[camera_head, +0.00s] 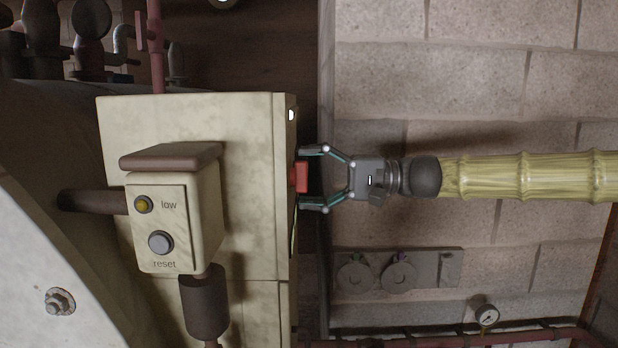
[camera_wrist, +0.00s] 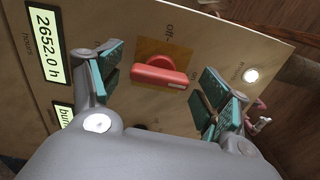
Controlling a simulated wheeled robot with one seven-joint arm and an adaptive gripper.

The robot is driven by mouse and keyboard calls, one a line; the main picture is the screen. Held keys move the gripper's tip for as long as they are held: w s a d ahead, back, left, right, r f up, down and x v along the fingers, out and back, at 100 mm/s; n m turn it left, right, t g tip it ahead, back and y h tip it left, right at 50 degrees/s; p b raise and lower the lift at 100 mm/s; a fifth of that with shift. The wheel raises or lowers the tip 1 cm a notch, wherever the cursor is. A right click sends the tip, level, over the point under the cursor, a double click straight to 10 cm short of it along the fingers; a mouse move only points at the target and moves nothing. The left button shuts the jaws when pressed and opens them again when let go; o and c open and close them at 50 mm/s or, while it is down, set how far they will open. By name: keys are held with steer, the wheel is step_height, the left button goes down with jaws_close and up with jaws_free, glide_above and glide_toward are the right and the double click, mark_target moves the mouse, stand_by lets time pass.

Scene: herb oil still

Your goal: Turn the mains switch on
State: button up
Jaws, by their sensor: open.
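The mains switch is a red rotary knob with a bar-shaped handle (camera_wrist: 160,77) on a tan plate, with an "off" label beside it. Its bar lies roughly across the wrist picture, with a pale mark near its right end. In the head view the red switch (camera_head: 300,176) sticks out from the right side of the cream cabinet (camera_head: 250,125). My gripper (camera_head: 304,179) is open, with one teal-padded finger on each side of the switch. In the wrist view the gripper (camera_wrist: 162,78) shows clear gaps between both fingers and the handle.
A white lamp (camera_wrist: 251,75) is lit on the panel near one finger. An hours display (camera_wrist: 46,46) reads 2652.0 h. A brick wall (camera_head: 450,90) lies behind my arm.

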steer(key=d, duration=1.2)
